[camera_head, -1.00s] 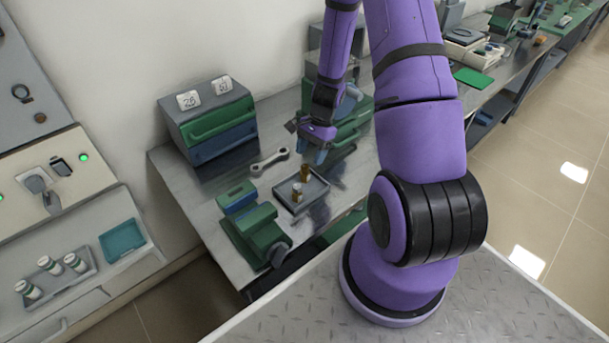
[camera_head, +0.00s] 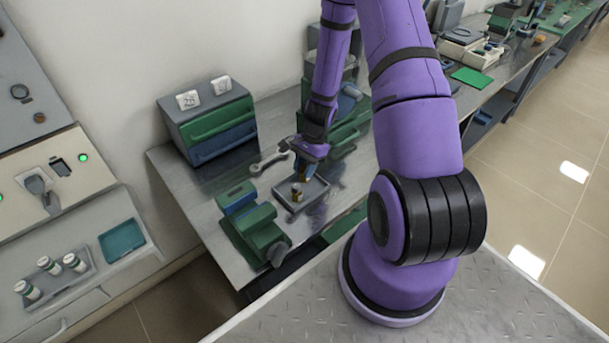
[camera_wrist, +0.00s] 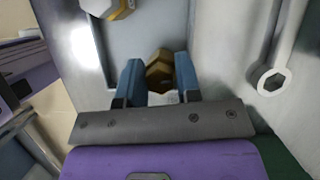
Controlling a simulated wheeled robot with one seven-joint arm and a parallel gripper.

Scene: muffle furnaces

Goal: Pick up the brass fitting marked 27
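Two brass fittings stand on a small grey tray (camera_head: 316,190) on the metal bench. One fitting (camera_wrist: 159,72) is between the two blue fingers of my gripper (camera_wrist: 159,80) in the wrist view. The fingers look open, one on each side of it, with no clear grip. A pale patch shows at its near side, but I cannot read a number. The other fitting (camera_wrist: 121,9) is at the top edge of the wrist view, apart from the fingers; it also shows in the head view (camera_head: 297,192). My gripper points down over the tray's far side in the head view.
A wrench (camera_head: 268,162) lies beside the tray; it also shows in the wrist view (camera_wrist: 272,75). A green device (camera_head: 258,232) stands in front, and a drawer box (camera_head: 210,120) stands behind left. Green equipment (camera_head: 345,135) stands close behind my gripper.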

